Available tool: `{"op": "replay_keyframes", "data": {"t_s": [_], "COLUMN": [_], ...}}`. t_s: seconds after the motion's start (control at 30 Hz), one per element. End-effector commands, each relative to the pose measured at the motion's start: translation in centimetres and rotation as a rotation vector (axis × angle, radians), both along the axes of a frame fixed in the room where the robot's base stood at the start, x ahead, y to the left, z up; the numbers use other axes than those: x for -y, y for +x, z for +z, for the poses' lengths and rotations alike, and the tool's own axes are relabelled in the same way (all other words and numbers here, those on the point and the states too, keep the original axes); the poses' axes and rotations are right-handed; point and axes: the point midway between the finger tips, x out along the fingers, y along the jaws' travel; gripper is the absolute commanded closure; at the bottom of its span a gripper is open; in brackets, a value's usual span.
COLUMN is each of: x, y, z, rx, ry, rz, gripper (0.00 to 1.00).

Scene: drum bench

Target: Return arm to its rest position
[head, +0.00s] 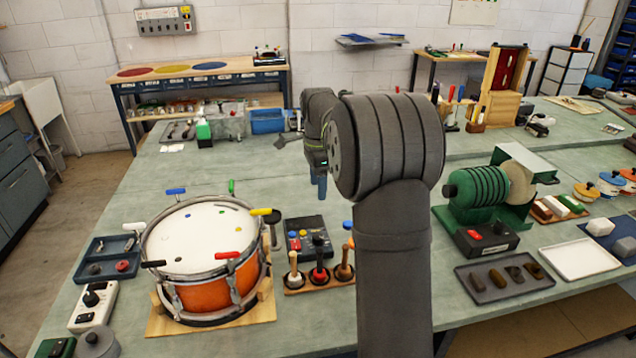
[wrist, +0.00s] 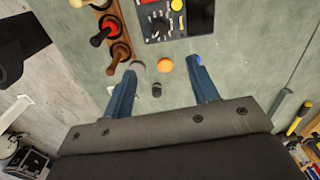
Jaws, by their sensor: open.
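My arm rises through the middle of the head view and bends over at the top. My gripper (head: 321,186) hangs from it, blue fingers down, above the green bench (head: 390,150). It also shows in the wrist view (wrist: 164,70), its two blue fingers spread apart with nothing held between them. Part of the bench behind my arm is hidden in the head view.
An orange drum (head: 205,285) with coloured handles stands at left. A dark button panel (head: 306,240) and a wooden rack of stampers (head: 318,285) lie near my arm. A green motor-like machine (head: 480,190) stands at right. Bench behind the drum is largely clear.

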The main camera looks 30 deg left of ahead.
Motion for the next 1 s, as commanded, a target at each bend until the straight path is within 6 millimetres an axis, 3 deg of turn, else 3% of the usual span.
{"op": "replay_keyframes", "data": {"t_s": [0.57, 0.77, 1.0], "x": [0.0, 0.1, 0.0], "y": [0.0, -0.1, -0.1], "z": [-0.8, -3.8, -8.7], "rx": [-0.002, -0.003, -0.004], "ry": [-0.002, -0.003, -0.003], "rz": [0.000, 0.000, 0.000], "gripper": [0.46, 0.46, 0.46]}}
